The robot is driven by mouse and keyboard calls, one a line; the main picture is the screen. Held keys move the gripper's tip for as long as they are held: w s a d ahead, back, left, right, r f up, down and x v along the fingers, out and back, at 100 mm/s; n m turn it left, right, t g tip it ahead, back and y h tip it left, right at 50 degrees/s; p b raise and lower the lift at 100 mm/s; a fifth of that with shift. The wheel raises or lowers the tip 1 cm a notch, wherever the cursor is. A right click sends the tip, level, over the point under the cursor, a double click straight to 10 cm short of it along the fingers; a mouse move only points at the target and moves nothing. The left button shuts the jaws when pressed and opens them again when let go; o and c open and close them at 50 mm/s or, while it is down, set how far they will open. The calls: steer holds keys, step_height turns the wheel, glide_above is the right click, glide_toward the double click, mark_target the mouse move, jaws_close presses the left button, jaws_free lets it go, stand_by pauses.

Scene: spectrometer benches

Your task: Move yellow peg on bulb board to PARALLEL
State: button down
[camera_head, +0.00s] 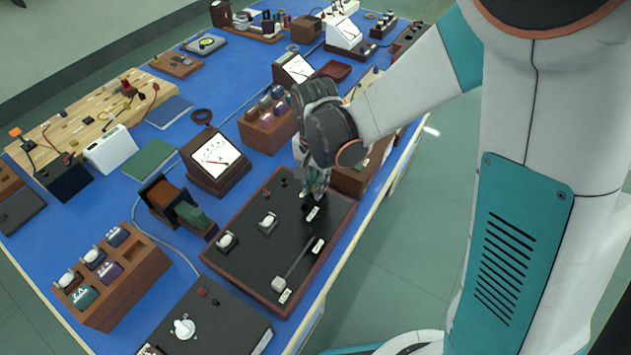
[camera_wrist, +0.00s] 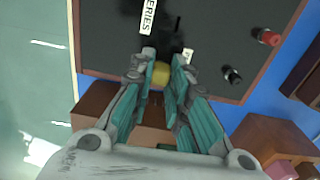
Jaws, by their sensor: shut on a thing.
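The bulb board (camera_head: 255,258) is a black panel in a brown wooden frame, with two white bulbs (camera_head: 268,222) on it. My gripper (camera_wrist: 162,72) is over the board's far right part, its fingertips closed around the yellow peg (camera_wrist: 161,73). The peg's lower end is hidden, so I cannot tell whether it sits in a hole. In the wrist view, a white SERIES label (camera_wrist: 148,14) lies beyond the fingertips. A second label (camera_wrist: 188,55), starting with P, is mostly hidden by the right finger. In the head view, my gripper (camera_head: 317,185) hides the peg.
A red terminal (camera_wrist: 267,37) and a black terminal (camera_wrist: 232,75) stand on the board right of the fingers. A lever switch (camera_head: 292,268) is at its near right.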

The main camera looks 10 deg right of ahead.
steer(key=shift+f, duration=0.25)
steer(key=c, duration=1.4)
jaws_free()
steer(key=shift+c, duration=0.2)
steer(key=shift+r, duration=0.1)
step_height(320, 180, up, 7)
steer(key=shift+r, duration=0.15)
